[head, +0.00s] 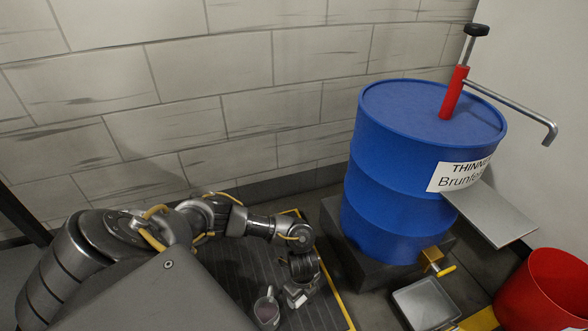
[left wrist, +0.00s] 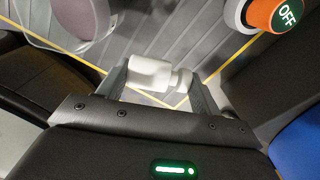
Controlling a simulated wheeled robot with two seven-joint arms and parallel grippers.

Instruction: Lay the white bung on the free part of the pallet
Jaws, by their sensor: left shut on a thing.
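My left gripper (head: 298,296) reaches down over a dark ribbed floor area, left of the blue drum. In the left wrist view my left gripper (left wrist: 160,86) is shut on the white bung (left wrist: 150,74), which lies crosswise between the two fingers. In the head view I cannot make out the bung. The dark pallet (head: 344,262) is under the blue drum (head: 385,205), and a strip of it shows at the drum's left and front. The gripper is apart from the pallet, to its left. My right gripper is not in view.
A grey tray (head: 425,303) and a red bin (head: 545,292) stand in front. A round OFF knob (left wrist: 275,14) shows in the wrist view. A wall closes the back.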

